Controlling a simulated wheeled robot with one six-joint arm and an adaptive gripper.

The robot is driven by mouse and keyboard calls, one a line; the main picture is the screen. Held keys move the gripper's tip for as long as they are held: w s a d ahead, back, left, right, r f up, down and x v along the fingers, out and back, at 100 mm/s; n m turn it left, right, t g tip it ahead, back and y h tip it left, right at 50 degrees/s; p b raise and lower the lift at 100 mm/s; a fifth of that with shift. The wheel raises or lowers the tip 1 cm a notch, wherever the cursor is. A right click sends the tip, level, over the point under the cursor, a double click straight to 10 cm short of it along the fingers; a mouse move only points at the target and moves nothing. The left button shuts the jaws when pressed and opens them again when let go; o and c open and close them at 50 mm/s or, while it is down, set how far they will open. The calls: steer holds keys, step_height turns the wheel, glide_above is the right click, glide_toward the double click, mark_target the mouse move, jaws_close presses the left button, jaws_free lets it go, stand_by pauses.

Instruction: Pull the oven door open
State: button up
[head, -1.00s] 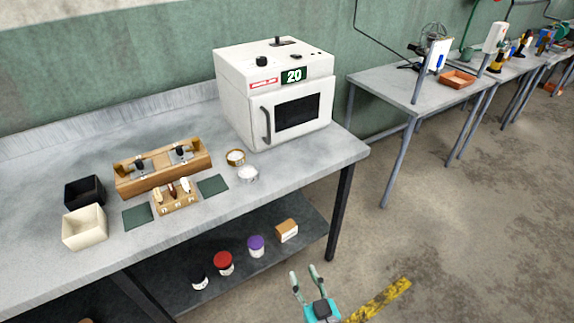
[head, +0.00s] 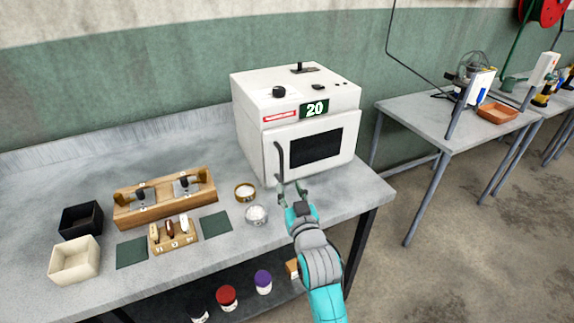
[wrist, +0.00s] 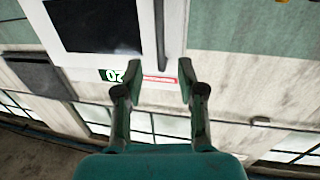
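The white oven (head: 250,100) stands at the right end of the bench, its display reading 20. Its door (head: 345,135) with a dark window (head: 316,148) looks shut. The dark upright handle (head: 279,160) is at the door's left edge. My gripper (head: 289,186) is open, fingers up, by the handle's lower end.
A brass-coloured dish (head: 245,191) and a white-filled dish (head: 256,215) stand left of my gripper. Further left are a wooden rack (head: 165,200), a small wooden block with tools (head: 174,236) and two open boxes (head: 75,260). Jars sit on the shelf below.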

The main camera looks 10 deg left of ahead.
mark_target(282, 168)
steer(key=x, duration=1)
jaws_close()
